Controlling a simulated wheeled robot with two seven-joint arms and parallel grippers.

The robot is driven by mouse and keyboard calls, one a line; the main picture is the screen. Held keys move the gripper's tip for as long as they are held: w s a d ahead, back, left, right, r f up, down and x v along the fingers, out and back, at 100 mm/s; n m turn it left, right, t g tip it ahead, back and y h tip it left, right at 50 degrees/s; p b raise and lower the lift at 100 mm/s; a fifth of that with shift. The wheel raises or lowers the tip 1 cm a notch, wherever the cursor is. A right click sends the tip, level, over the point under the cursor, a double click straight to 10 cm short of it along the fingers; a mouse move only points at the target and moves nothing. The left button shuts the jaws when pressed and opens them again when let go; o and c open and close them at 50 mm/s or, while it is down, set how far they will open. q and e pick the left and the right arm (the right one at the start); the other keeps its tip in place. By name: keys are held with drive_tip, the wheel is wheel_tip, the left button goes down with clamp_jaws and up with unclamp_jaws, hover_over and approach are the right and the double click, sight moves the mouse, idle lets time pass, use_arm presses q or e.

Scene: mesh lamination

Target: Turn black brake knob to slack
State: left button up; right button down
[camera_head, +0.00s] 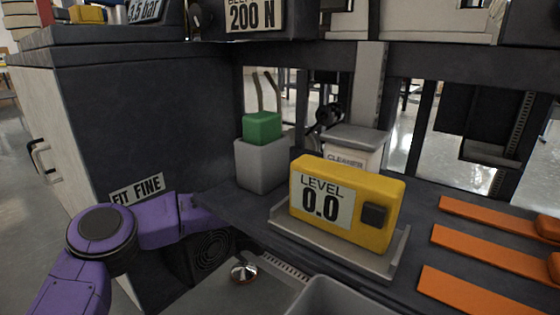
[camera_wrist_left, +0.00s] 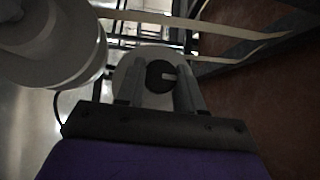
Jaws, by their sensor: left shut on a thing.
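The black brake knob (camera_wrist_left: 158,76) shows in the left wrist view, round and dark with a pale mark pointing to the right. It sits in front of a light grey disc (camera_wrist_left: 127,72). My left gripper (camera_wrist_left: 160,84) has its two grey fingers on either side of the knob and is shut on it. In the head view my purple left arm (camera_head: 100,230) reaches in from the lower left, beside the dark cabinet; its fingers and the knob are hidden there. My right gripper is not in view.
A large pale roll (camera_wrist_left: 50,45) is close by on the left in the wrist view, with pale strips crossing above. In the head view, a yellow level gauge (camera_head: 380,210) reading 0.0, a grey box with a green block (camera_head: 262,127) and several orange strips (camera_head: 490,255) occupy the shelf.

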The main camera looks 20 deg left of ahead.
use_arm(q)
drive_tip(key=shift+d+f+h, duration=0.1)
drive_tip(key=shift+d+h, duration=0.05)
drive_tip(key=shift+h, duration=0.15)
drive_tip(key=o, duration=1)
drive_tip(key=shift+g, duration=0.3)
drive_tip(key=shift+o, duration=0.2)
use_arm(e)
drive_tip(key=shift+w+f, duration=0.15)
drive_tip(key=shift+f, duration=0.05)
drive_tip(key=b, duration=0.1)
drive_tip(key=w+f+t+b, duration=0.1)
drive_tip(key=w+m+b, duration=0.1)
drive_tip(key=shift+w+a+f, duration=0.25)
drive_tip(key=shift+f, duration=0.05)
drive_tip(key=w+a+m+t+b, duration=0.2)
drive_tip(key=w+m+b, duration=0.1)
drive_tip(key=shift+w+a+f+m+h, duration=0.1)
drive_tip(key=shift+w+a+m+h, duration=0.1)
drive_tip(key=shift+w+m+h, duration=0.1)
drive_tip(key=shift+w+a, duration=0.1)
use_arm(q)
drive_tip(key=v, duration=1)
drive_tip(key=shift+s, duration=0.25)
